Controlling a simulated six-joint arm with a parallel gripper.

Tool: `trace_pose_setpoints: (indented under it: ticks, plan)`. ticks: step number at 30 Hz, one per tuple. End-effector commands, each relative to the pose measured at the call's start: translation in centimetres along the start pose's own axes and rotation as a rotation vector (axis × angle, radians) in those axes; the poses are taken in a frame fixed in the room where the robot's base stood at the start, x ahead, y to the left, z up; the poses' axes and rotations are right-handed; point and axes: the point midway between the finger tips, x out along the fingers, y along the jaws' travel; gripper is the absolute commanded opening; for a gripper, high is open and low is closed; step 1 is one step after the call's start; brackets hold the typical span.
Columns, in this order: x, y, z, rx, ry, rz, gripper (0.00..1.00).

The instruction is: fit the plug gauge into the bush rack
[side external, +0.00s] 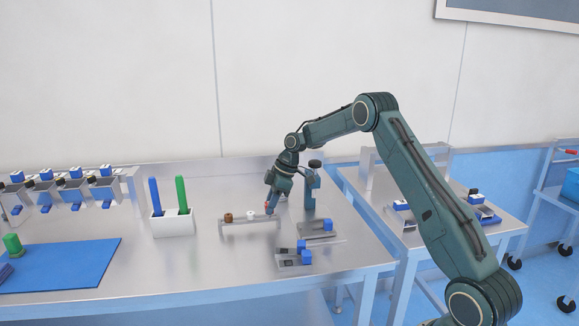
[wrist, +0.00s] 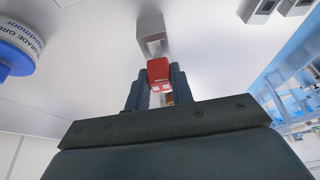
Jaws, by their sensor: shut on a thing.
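The bush rack (side external: 250,229) is a low grey metal bar on the steel table in the side view. A brown bush (side external: 228,217) and a white bush (side external: 251,216) sit on it. My gripper (side external: 270,211) is over its right end, pointing down. In the wrist view my gripper (wrist: 157,88) is shut on a red-ended piece (wrist: 158,70), which I take to be the plug gauge. A grey metal piece (wrist: 150,27), seemingly part of the rack, extends beyond it. The gauge's lower end is hidden, so I cannot tell if it is inside the rack.
A white holder (side external: 172,224) with blue and green pens stands left of the rack. Grey fixtures with blue blocks (side external: 305,257) lie at front right. A dark-topped stand (side external: 311,185) is close behind my gripper. A blue mat (side external: 62,266) lies at the left.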

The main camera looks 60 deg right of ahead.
Motion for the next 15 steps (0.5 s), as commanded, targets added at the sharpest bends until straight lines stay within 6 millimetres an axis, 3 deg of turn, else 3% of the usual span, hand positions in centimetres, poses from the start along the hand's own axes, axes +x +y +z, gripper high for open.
trace_pose_setpoints:
  ticks: [15]
  plan:
    - [0.88, 0.00, 0.36, 0.000, 0.000, -0.001, 0.01]
